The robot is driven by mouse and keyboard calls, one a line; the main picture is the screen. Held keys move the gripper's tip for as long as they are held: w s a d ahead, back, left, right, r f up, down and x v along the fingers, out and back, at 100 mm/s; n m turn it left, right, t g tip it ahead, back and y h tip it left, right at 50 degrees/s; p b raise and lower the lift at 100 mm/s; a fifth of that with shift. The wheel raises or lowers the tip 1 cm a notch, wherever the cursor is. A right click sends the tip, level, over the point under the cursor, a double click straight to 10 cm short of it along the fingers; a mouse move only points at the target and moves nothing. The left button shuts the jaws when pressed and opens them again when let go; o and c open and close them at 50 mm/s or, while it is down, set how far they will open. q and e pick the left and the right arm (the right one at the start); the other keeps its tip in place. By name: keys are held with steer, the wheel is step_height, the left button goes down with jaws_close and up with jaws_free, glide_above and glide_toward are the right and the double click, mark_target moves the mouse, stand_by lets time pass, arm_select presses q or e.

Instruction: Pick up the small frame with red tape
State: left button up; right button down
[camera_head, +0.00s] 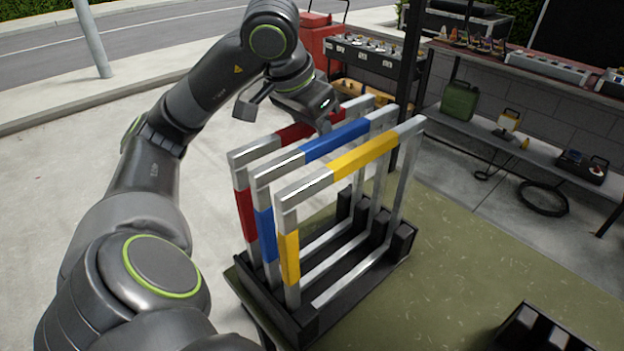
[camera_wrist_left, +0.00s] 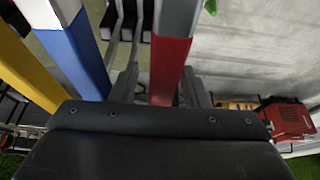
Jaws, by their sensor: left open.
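The frame with red tape (camera_head: 246,213) stands upright in a black rack (camera_head: 345,288), behind the blue-taped frame (camera_head: 265,232) and the yellow-taped frame (camera_head: 290,257). My left gripper (camera_head: 288,115) is open at the red frame's top bar. In the left wrist view, the red-taped bar (camera_wrist_left: 170,68) lies between the two spread fingers of my left gripper (camera_wrist_left: 160,88). The blue-taped bar (camera_wrist_left: 78,52) is just left of the fingers. Whether either finger touches the red bar cannot be told. My right gripper is not in view.
The rack stands on a green table (camera_head: 470,245). A black object (camera_head: 530,328) is at the bottom right. Shelves with a green can (camera_head: 460,102) and tools stand at the back right, beside a dark post (camera_head: 410,85). A red toolbox (camera_head: 312,45) is behind.

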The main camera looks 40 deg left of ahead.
arm_select(q)
steer(key=shift+f, duration=0.3)
stand_by(0.4)
jaws_close()
stand_by(1.2)
